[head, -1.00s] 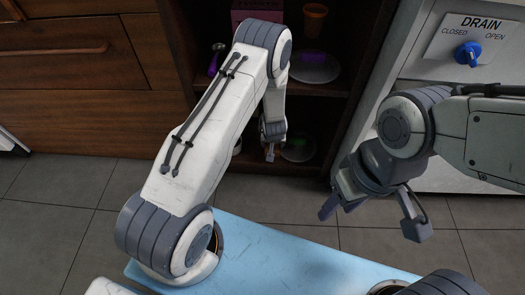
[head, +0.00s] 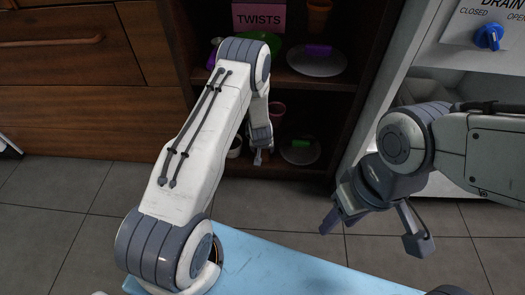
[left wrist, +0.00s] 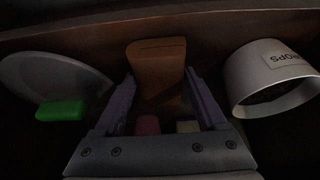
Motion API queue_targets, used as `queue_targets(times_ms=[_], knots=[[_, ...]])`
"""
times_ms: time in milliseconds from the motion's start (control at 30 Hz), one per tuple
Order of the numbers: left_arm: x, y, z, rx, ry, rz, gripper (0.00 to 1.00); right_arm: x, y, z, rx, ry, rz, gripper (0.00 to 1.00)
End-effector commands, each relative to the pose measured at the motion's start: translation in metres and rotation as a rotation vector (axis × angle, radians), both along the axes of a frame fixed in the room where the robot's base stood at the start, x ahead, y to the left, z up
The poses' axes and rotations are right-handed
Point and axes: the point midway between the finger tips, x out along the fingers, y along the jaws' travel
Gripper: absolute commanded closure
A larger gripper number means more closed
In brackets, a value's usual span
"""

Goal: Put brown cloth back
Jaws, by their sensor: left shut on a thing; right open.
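My left gripper (head: 261,157) reaches into the lower compartment of a dark wooden shelf. In the left wrist view its fingers (left wrist: 160,85) stand apart on either side of a brown block-like thing (left wrist: 156,62), which looks like the folded brown cloth, and are shut on it. In the head view my left arm and hand hide this cloth. My right gripper (head: 372,232) is open and empty, in front of the grey appliance and above the floor.
In the lower compartment are a plate (head: 312,155) with a green cloth (head: 300,143), a terracotta cup (head: 277,111) and a white DROPS cup (left wrist: 255,85). Above are a TWISTS sign (head: 259,15), a purple cloth (head: 318,50) on a plate and an orange cup (head: 319,17).

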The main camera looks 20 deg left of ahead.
Motion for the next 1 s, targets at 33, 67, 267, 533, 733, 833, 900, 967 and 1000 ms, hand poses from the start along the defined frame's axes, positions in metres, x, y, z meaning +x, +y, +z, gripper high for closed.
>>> queue_targets(times_ms=[33,67,267,533,733,833,900,967,1000], knots=[[0.0,0.0,-0.001,0.0,0.0,0.0,0.78,0.0,0.0,0.0,0.0,0.0,0.0,0.5],[0.0,0.0,-0.002,0.0,0.0,0.0,0.78,0.0,0.0,-0.001,0.0,0.0,0.0,0.5],[0.0,0.0,-0.003,0.0,0.0,0.0,0.0,0.0,0.0,-0.001,0.0,0.0,0.0,0.5],[0.0,0.0,0.003,0.0,0.0,0.0,0.0,0.0,0.0,0.002,0.0,0.0,0.0,0.5],[-0.012,-0.004,0.036,0.0,0.0,-0.001,0.0,0.0,0.0,0.022,0.0,0.0,0.0,0.5],[-0.02,-0.006,0.058,0.001,0.0,-0.002,0.0,0.0,0.0,0.035,0.0,0.0,0.0,0.5],[-0.026,-0.008,0.072,0.0,0.0,-0.001,0.0,0.0,0.0,0.042,0.0,0.0,0.0,0.5],[-0.03,-0.009,0.083,0.001,-0.001,-0.002,0.0,0.0,0.0,0.048,0.0,0.0,0.0,0.5],[-0.033,-0.01,0.089,0.0,0.0,-0.001,0.0,0.0,0.0,0.051,0.0,0.0,0.0,0.5]])
